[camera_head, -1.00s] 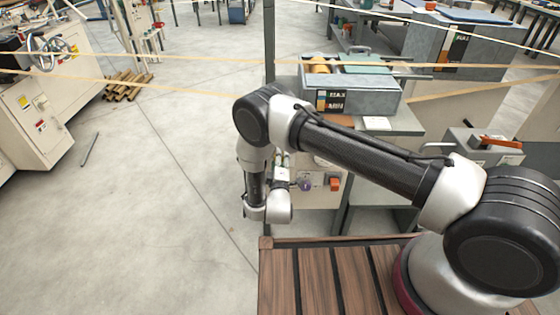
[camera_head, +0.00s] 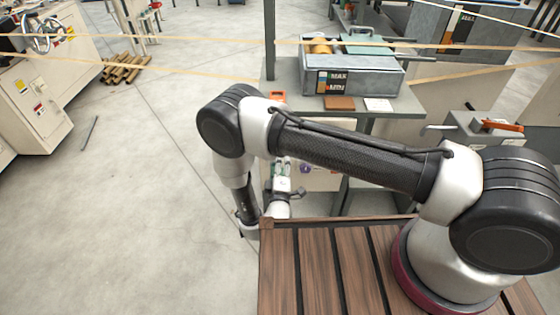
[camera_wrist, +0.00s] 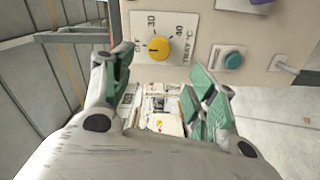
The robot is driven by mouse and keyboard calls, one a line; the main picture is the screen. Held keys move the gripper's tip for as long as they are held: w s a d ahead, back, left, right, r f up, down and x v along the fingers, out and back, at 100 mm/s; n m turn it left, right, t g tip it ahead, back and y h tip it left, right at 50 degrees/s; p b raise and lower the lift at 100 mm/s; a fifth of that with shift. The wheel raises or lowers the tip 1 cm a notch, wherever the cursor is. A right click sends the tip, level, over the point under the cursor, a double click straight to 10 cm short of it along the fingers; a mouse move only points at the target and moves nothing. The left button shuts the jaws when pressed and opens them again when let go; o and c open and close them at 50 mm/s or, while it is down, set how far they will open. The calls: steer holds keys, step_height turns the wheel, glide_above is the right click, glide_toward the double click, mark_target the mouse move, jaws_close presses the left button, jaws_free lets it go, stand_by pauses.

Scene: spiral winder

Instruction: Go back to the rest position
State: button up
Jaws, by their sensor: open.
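My gripper (camera_wrist: 162,92) is open and empty in the wrist view, its green-padded fingers apart on the left and right. It faces a beige control panel (camera_wrist: 200,42) with a yellow dial (camera_wrist: 158,47) marked with numbers and a teal button (camera_wrist: 232,60). The fingers look apart from the panel. In the head view my gripper (camera_head: 283,178) is small and partly hidden, low in front of the machine and below my bent arm. A purple knob (camera_head: 305,168) shows just right of it.
The grey machine (camera_head: 352,76) with a gold roll stands behind my arm. A bench with an orange-handled tool (camera_head: 502,125) is on the right. Yellowish bands (camera_head: 170,69) cross the view. A beige machine (camera_head: 32,105) stands left. The floor (camera_head: 120,200) between is open.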

stand_by(0.4)
steer(key=s+a+f+m+g+y, duration=0.1)
steer(key=s+f+m+g, duration=0.1)
steer(key=s+f+g, duration=0.35)
steer(key=s+f+m+g, duration=0.25)
steer(key=f+g, duration=0.35)
steer(key=f, duration=0.3)
steer(key=s+d+r+m+g, duration=0.1)
steer(key=s+r+g, duration=0.15)
steer(key=r, duration=0.55)
steer(key=s+r+m+g, duration=0.2)
steer(key=r+g, duration=0.2)
steer(key=r, duration=0.4)
steer(key=s+d+r+m+g, duration=0.1)
steer(key=d+r, duration=0.4)
steer(key=r, duration=0.5)
steer(key=s+d+r+m+g, duration=0.1)
steer(key=d+r, duration=0.5)
steer(key=r, duration=0.3)
steer(key=s+d+r+m+t, duration=0.2)
steer(key=s+d+r, duration=0.3)
steer(key=d+r, duration=0.7)
steer(key=s+d+r+m+t, duration=0.3)
steer(key=s+d+r+t, duration=0.1)
steer(key=d+r, duration=0.7)
steer(key=v, duration=0.3)
steer(key=shift+d, duration=0.35)
